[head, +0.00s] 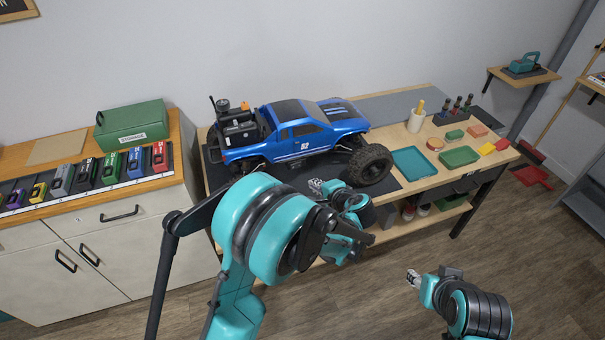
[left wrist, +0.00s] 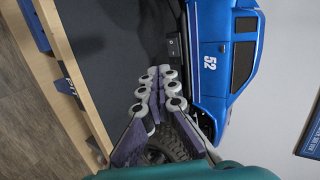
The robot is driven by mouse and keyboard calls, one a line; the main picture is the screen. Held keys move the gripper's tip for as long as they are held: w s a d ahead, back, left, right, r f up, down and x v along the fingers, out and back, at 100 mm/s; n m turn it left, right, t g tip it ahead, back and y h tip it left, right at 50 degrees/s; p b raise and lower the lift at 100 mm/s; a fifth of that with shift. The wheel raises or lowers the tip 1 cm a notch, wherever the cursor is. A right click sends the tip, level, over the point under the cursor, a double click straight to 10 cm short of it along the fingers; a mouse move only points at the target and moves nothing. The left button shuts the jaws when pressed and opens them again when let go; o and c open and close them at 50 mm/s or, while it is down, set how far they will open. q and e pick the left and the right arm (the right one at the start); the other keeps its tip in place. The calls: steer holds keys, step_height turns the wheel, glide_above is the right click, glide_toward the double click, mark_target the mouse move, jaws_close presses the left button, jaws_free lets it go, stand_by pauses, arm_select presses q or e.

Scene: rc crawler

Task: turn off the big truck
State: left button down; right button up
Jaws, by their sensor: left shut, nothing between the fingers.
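The big truck (head: 305,133) is a blue crawler with "52" on its side and large black wheels; it stands on a dark mat on the workbench. In the left wrist view its blue side (left wrist: 220,60) appears turned on end. A small black box with a switch-like mark (left wrist: 173,47) shows low on that side, just beyond the fingertips. My left gripper (head: 316,186) is shut and empty beside the truck's near side; its fingers (left wrist: 163,80) point toward the box. Contact cannot be told. My right gripper (head: 412,278) hangs over the floor, away from the bench; its finger opening is unclear.
The dark mat (head: 218,176) lies under the truck. Trays (head: 414,162), a cup and tools fill the bench's right end. A green storage box (head: 132,125) and several coloured battery-like packs stand on the left cabinet.

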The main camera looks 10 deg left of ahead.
mark_target(293, 168)
arm_select(q)
steer(key=b+x, duration=0.1)
steer(key=x, duration=0.3)
steer(key=r+b+x, duration=0.1)
steer(key=x, duration=0.3)
steer(key=w+r+b+x, duration=0.1)
steer(key=b+x, duration=0.1)
steer(key=x, duration=0.3)
steer(key=shift+a+f, duration=0.1)
steer(key=shift+a, duration=0.35)
arm_select(e)
step_height(293, 168, down, 4)
steer(key=shift+f, duration=0.1)
